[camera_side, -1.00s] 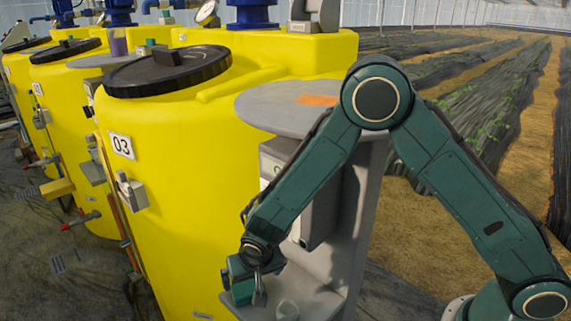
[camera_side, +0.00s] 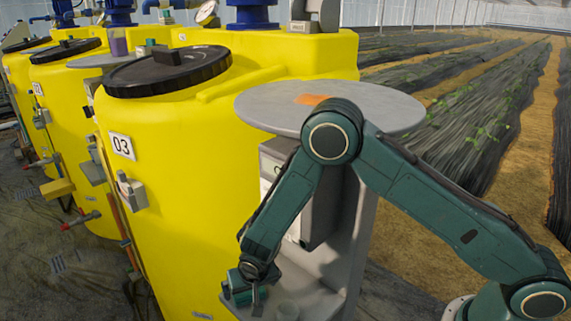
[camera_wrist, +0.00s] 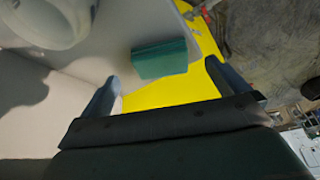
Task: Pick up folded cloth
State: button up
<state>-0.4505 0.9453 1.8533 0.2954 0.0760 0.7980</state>
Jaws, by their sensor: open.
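The folded cloth is a small green block-shaped bundle (camera_wrist: 160,58) on the grey lower shelf, close to its edge, in the wrist view. In the side view a bit of it (camera_side: 241,298) shows beside my gripper, mostly hidden by it. My gripper (camera_wrist: 162,84) is open in the wrist view, its two dark fingers apart. The cloth lies beyond the fingertips, roughly centred between them, with nothing held. In the side view my gripper (camera_side: 258,302) points down at the shelf, close to the cloth.
A yellow tank (camera_side: 190,190) rises right beside the shelf. A round grey tabletop (camera_side: 365,108) with an orange patch (camera_side: 312,99) is above, near my arm.

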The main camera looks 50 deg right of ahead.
aim_at(249, 293)
jog(key=shift+w+d+f, duration=0.1)
jog(key=shift+w+f, duration=0.05)
jog(key=shift+f, duration=0.15)
jog(key=shift+f, duration=0.15)
jog(key=shift+x, duration=2.45)
jog(key=shift+w, duration=0.15)
jog(key=c, duration=1)
notch_tip(249, 293, up, 10)
